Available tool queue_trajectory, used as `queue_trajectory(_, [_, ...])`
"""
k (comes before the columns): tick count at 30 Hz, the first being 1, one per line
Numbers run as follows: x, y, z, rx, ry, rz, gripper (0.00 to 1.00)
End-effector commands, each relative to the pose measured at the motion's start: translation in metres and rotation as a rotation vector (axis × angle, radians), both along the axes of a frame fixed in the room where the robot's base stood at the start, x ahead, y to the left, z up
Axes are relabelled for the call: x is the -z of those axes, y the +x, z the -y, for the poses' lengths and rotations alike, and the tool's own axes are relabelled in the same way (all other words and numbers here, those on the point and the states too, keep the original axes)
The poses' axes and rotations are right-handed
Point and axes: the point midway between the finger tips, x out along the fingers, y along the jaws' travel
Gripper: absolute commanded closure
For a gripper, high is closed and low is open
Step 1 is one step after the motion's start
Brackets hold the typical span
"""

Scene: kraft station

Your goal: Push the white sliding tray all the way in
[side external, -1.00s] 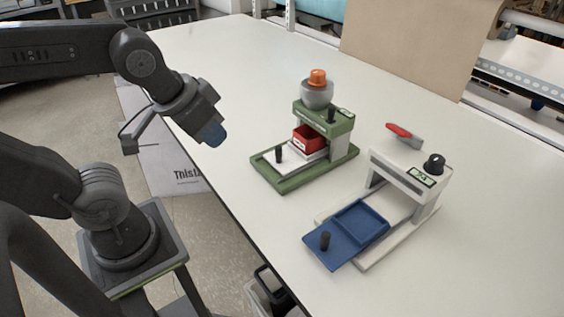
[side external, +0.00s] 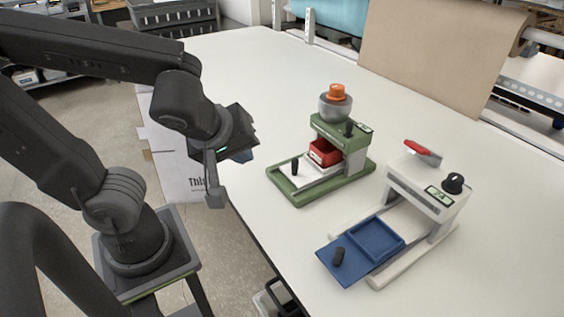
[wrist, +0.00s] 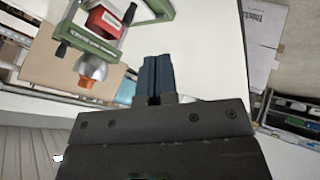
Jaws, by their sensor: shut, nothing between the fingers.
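The white sliding tray (side external: 309,171) sits in the green machine (side external: 291,195), partly drawn out toward the near left. A black upright handle (side external: 294,166) stands at its outer end. A red box (side external: 325,152) rests at its inner end, under the machine's head. My gripper (side external: 244,156) is shut and empty, in the air left of the green machine and apart from the handle. In the wrist view, its blue fingers (wrist: 154,80) are together. The handle (wrist: 129,13) and red box (wrist: 103,22) show at the upper left there.
A grey hopper with an orange cap (side external: 336,98) tops the green machine. To its right stands a white machine (side external: 428,187) with a blue tray (side external: 343,262) drawn out. The table (side external: 270,90) is clear behind the machines.

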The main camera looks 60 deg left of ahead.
Motion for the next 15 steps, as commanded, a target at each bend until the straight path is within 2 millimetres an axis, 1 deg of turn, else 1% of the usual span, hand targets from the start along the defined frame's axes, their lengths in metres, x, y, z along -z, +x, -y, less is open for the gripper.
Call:
queue_trajectory(4, [0.019,0.011,-0.007,-0.005,0.003,-0.008,1.0])
queue_trajectory(9, [0.046,0.029,-0.015,-0.004,0.004,-0.01,1.0])
queue_trajectory(15, [0.072,0.048,-0.022,-0.003,0.003,-0.009,1.0])
